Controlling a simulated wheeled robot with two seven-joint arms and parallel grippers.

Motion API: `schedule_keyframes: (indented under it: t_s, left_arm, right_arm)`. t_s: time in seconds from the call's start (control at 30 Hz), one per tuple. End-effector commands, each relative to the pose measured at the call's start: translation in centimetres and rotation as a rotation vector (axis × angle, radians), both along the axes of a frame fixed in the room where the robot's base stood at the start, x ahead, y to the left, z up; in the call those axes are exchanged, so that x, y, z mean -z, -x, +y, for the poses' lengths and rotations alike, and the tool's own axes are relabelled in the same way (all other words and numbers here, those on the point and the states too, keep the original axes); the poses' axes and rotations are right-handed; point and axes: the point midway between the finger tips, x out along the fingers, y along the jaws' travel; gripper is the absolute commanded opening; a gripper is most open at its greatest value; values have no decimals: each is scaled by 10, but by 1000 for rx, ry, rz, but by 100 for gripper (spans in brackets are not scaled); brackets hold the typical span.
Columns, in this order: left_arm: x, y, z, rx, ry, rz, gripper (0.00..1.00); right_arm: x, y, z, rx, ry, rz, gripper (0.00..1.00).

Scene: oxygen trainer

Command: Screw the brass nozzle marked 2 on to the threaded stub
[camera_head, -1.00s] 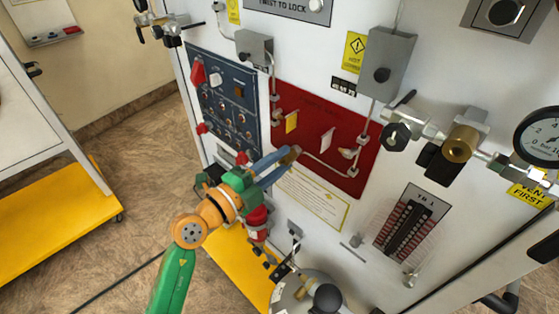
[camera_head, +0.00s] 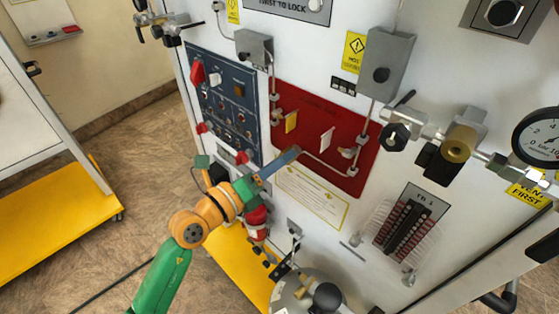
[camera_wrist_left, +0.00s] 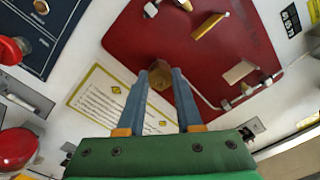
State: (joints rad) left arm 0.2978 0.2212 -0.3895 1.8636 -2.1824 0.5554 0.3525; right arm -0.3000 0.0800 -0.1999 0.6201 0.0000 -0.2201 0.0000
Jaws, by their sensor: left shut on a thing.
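My left gripper (camera_head: 293,155) reaches up from the lower left to the lower left edge of the red panel (camera_head: 345,118). In the left wrist view its two blue fingers (camera_wrist_left: 172,84) are shut on a brass hexagonal piece, the nozzle (camera_wrist_left: 160,78), at their tips. The nozzle is in front of the lower part of the red panel, which fills the top of that view (camera_wrist_left: 150,40). No number can be read on it. I cannot make out the threaded stub; the nozzle and fingers may hide it. In the head view the fingers mostly cover the nozzle. My right gripper is not in view.
A blue switch panel (camera_head: 216,92) with red knobs is left of the red panel. A printed yellow-edged sheet (camera_head: 318,200) is just below the fingertips. Brass valve fittings (camera_head: 458,150) and a gauge (camera_head: 540,138) stick out at the right. A yellow-based cart (camera_head: 60,225) stands left.

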Motion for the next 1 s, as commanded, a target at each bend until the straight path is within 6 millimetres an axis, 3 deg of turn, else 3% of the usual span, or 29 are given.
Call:
schedule_keyframes:
  t_s: [0.17, 0.33, 0.53, 0.7, 1.0]
  left_arm:
    - [0, 0, 0, 0, -2, -2, 0]
    - [0, 0, 0, 0, -202, -203, 0]
    - [0, 0, 0, 0, -211, -212, 0]
    - [1, 0, -1, 0, -412, -411, 0]
    - [1, 0, -1, 0, -487, -486, 0]
  right_arm:
    - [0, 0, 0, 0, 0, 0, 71]
    - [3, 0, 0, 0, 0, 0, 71]
    - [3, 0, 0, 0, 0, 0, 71]
    - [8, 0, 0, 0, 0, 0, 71]
    - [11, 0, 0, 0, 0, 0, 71]
